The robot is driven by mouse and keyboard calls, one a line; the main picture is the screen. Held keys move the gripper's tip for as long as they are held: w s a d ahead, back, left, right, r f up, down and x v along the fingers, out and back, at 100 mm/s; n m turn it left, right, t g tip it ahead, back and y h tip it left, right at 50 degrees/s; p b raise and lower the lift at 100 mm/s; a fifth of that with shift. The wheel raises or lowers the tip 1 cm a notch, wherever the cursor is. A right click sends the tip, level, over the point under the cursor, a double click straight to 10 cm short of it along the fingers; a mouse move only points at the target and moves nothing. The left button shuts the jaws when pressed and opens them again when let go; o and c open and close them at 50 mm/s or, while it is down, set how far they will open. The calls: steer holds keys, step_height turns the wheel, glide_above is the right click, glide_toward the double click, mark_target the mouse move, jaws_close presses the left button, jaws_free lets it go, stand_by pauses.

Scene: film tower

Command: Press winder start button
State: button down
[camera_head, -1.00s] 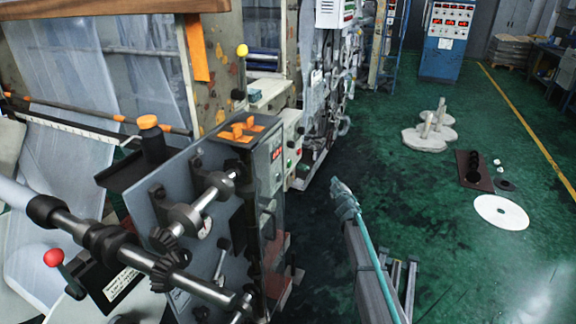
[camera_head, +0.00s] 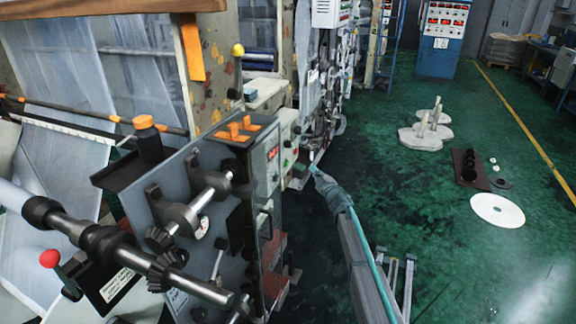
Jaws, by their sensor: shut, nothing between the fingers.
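The winder (camera_head: 190,210) fills the left of the head view, with its shaft, rollers and side plate. The buttons are too small to tell which one is start. My gripper (camera_head: 316,175) is at the end of my grey arm, to the right of the control box and lower in the picture. It looks shut and empty. I see a gap between it and the box in the picture, but cannot tell the depth.
A tall machine (camera_head: 325,80) stands behind the winder. A blue cabinet (camera_head: 442,40) is at the back. Pale round pieces (camera_head: 426,135), a dark tray (camera_head: 470,172) and a white disc (camera_head: 497,210) lie on the green floor. The floor right of my arm is otherwise mostly clear.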

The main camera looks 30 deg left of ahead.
mark_target(286, 163)
steer(key=a+b, duration=0.3)
steer(key=a, duration=0.5)
steer(key=shift+s+a, duration=0.25)
steer(key=shift+s, duration=0.05)
steer(key=shift+a, duration=0.2)
stand_by(1.1)
steer(key=shift+a, duration=0.25)
